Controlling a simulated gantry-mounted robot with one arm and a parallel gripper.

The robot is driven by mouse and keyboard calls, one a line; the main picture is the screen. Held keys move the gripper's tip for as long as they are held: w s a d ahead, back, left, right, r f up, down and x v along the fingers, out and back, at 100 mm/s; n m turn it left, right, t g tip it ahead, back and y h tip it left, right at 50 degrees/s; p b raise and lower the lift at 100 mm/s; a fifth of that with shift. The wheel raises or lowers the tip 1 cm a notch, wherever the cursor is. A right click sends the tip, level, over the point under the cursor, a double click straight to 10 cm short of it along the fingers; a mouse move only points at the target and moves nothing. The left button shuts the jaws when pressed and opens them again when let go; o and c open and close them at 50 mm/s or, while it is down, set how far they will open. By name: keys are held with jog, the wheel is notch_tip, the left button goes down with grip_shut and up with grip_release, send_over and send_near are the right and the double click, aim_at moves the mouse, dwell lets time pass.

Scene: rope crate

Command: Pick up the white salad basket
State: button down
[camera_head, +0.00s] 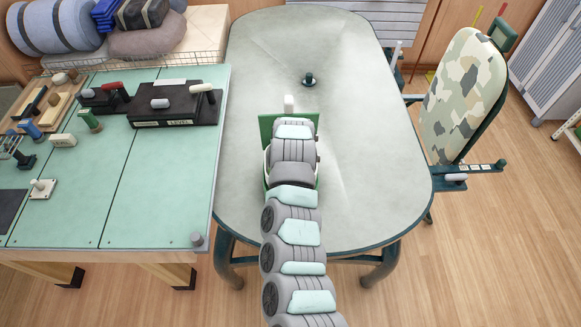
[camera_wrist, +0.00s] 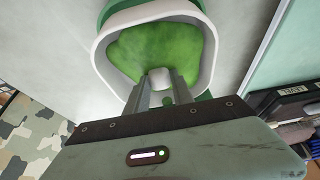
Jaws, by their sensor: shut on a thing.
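The white salad basket shows in the wrist view as a rounded white rim (camera_wrist: 98,62) around a bright green inside. My gripper (camera_wrist: 161,80) reaches over its near side, with its two fingers close together on a small white part of it. In the head view my arm hides most of the basket and the fingertips; only a thin white edge (camera_head: 267,158) shows beside the arm. A green square piece (camera_head: 266,125) shows around the basket on the grey table. Whether the basket touches the table is hidden.
The grey oval table (camera_head: 370,170) is mostly bare around my gripper. A small dark knob-like piece (camera_head: 309,79) stands toward its far end. A green workbench (camera_head: 165,190) with tools and a black box (camera_head: 175,108) is at left; a camouflage-patterned chair (camera_head: 463,92) is at right.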

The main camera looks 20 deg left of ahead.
jog(key=shift+r, duration=0.85)
jog(key=shift+s+f, duration=0.15)
jog(key=shift+s, duration=0.2)
jog(key=s+d+b, duration=0.1)
jog(key=s+d, duration=0.2)
jog(key=s, duration=0.4)
jog(key=s+d+b, duration=0.1)
jog(key=s+d, duration=0.3)
jog(key=s, duration=0.4)
jog(key=shift+s+d, duration=0.25)
jog(key=shift+d, duration=0.05)
jog(key=shift+d, duration=0.1)
